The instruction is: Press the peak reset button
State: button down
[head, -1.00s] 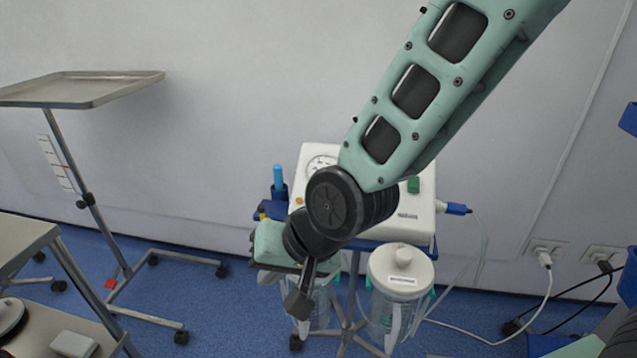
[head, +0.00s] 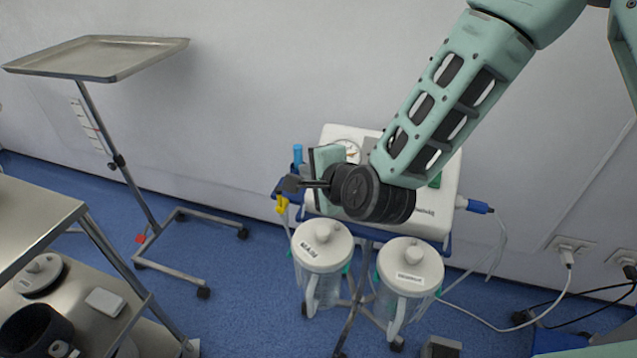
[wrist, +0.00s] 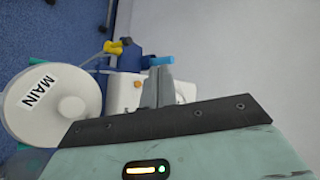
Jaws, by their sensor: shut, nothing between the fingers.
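The white suction unit (head: 328,137) stands on a blue-framed wheeled stand, with a round gauge (head: 349,150) at its upper left and a green switch (head: 435,180) at its right. My arm and wrist cover much of its front in the head view. In the wrist view, a small orange round button (wrist: 137,84) shows on the white unit (wrist: 124,92), just left of my fingers. I cannot read a label on it, so I cannot tell if it is the peak reset button. My gripper (wrist: 158,72) is shut and empty; its fingers point toward the unit. I cannot tell whether they touch it.
Two lidded canisters hang below the unit, one marked MAIN (head: 322,244) and another (head: 410,265) to its right. A blue-capped tube (head: 298,155) and yellow connector (head: 282,204) are at the left. A tray stand (head: 95,58) and steel cart (head: 40,215) stand further left.

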jog(key=w+d+f+b, duration=0.1)
jog(key=w+f+b, duration=0.4)
jog(key=f, duration=0.2)
jog(key=shift+d, duration=0.35)
jog(key=shift+f, duration=0.2)
dwell(1.8)
jog(key=shift+w+d+f+b, duration=0.1)
jog(key=shift+w+f+b, duration=0.1)
jog(key=shift+b, duration=0.2)
jog(key=shift+w+f, duration=0.15)
jog(key=shift+f, duration=0.2)
dwell(0.8)
jog(key=shift+r, duration=0.15)
jog(key=shift+s+r, duration=0.45)
jog(key=shift+r, duration=0.05)
jog(key=shift+r, duration=0.1)
jog(key=shift+s+a+r+p, duration=0.3)
jog(key=shift+s+r+p, duration=0.45)
jog(key=shift+r, duration=0.25)
jog(key=shift+s+a+r+p, duration=0.25)
jog(key=shift+s+r+p, duration=0.35)
jog(key=shift+r+p, duration=0.3)
